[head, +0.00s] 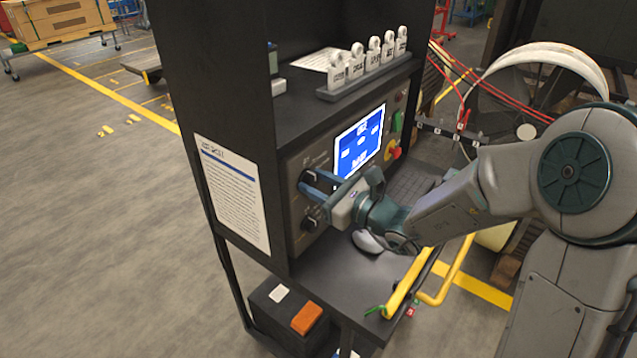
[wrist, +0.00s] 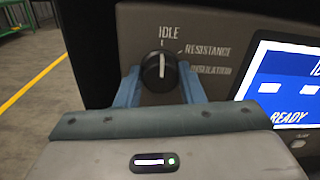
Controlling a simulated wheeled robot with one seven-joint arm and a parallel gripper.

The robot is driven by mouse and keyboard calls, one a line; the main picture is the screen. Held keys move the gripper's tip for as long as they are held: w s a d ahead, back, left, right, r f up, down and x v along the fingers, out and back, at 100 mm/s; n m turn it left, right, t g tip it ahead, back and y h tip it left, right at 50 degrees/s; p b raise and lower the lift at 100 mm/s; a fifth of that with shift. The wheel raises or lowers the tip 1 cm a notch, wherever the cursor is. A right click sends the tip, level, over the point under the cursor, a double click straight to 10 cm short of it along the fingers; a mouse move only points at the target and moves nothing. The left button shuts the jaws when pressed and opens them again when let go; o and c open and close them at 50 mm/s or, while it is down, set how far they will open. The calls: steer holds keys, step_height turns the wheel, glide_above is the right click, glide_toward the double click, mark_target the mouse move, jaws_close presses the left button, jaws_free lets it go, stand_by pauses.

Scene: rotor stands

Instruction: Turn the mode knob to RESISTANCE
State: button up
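The mode knob (wrist: 150,73) is a round black knob with a white pointer line on a grey panel. The line points nearly straight up, at the printed IDLE (wrist: 168,33). RESISTANCE (wrist: 207,51) is printed to its upper right, with a third label below that, partly hidden. My gripper (wrist: 159,85) faces the panel with one blue finger on each side of the knob. The fingertips are very close to the knob's sides; I cannot tell whether they touch it. In the head view, my gripper (head: 313,184) reaches the panel at the upper of two black knobs.
A lit blue screen (head: 359,143) reading READY is right of the knob. A second black knob (head: 309,224) is below. Green and red-and-yellow controls are farther right. A keyboard (head: 411,187) and mouse (head: 367,242) lie on the shelf beneath my arm. A yellow handle (head: 408,283) borders the shelf.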

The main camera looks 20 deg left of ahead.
steer(key=c, duration=0.3)
steer(key=m+p, duration=0.4)
steer(key=m, duration=0.1)
steer(key=shift+r, duration=0.2)
steer(key=shift+f+m+p, duration=0.1)
steer(key=shift+m+p, duration=1.3)
steer(key=shift+m, duration=0.4)
steer(key=shift+f, duration=0.1)
steer(key=o, duration=1)
